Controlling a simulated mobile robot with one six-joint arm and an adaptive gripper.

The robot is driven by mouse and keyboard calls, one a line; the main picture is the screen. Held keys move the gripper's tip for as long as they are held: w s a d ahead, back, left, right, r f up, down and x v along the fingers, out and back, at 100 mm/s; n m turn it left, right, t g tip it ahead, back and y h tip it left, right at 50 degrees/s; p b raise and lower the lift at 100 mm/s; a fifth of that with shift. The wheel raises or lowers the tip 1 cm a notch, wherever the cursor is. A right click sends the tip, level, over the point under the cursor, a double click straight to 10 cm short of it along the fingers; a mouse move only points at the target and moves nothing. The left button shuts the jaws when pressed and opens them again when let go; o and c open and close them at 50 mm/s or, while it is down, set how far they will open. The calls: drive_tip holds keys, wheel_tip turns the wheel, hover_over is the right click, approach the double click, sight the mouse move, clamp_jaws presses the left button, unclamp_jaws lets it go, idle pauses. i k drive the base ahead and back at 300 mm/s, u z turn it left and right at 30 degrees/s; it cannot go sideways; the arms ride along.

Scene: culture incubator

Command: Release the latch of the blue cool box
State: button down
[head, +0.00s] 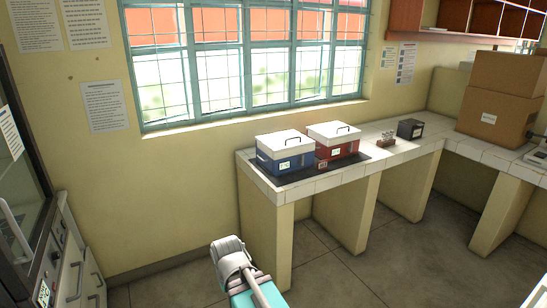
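The blue cool box (296,167) stands at the left end of the tiled counter. Its white lid (284,143) is on and looks closed, with a dark carry handle on top. A small pale label (284,166) is on its front. Its latch is too small to make out clearly, so I cannot tell whether it is fastened. Part of my arm shows at the bottom, in front of and below the counter. My gripper's fingers are not in view.
A red cool box (345,151) with a white lid stands close to the right of the blue one, on the same dark mat (290,180). A small rack (386,142), a dark box (410,129) and cardboard boxes (495,110) are further right. Floor (335,285) before the counter is clear.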

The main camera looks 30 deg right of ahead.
sight(280, 166)
drive_tip(key=i, duration=0.75)
drive_tip(key=z, duration=0.7)
drive_tip(key=i, duration=0.5)
drive_tip(key=z, duration=0.45)
